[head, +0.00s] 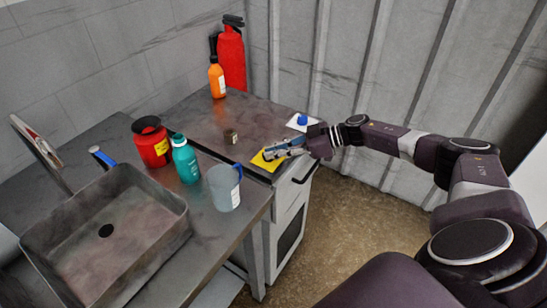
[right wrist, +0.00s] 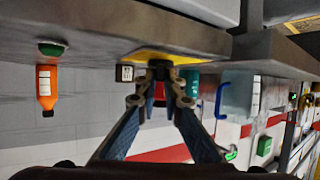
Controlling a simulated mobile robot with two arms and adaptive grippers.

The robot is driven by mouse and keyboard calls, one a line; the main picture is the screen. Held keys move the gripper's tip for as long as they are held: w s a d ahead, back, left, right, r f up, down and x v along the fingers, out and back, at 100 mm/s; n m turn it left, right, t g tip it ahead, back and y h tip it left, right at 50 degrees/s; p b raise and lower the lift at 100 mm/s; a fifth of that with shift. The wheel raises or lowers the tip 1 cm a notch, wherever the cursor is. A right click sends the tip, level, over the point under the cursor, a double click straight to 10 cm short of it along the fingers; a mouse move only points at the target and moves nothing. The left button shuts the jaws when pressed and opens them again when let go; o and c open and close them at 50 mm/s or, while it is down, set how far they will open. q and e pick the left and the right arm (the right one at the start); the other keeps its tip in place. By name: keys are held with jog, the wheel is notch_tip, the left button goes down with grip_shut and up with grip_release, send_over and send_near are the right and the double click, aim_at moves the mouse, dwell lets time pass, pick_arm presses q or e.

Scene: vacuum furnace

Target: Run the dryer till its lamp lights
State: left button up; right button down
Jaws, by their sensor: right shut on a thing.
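My right gripper (head: 281,150) is at the front right corner of the worktop, over a yellow plate (head: 262,163). In the right wrist view its fingers (right wrist: 160,72) are closed together on a small black knob (right wrist: 159,62) that stands on the yellow plate (right wrist: 180,56). A white cabinet with a bar handle and dark window (head: 290,225), seemingly the dryer, is under this corner. A blue knob (head: 302,119) sits on a white plate just behind the gripper. I cannot make out a lit lamp on the cabinet. My left gripper is not in view.
A small dark block (head: 231,136) stands mid-worktop. A clear jug (head: 224,188), teal bottle (head: 186,162) and red jar (head: 151,146) stand left, near the sink (head: 150,262). An orange bottle (head: 216,80) and red extinguisher (head: 231,57) are at the back.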

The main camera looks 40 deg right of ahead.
dwell(0.3)
jog(key=c, duration=2.1)
grip_release()
jog(key=v, duration=1.2)
jog(key=shift+w+d, duration=0.15)
jog(key=shift+w, duration=0.05)
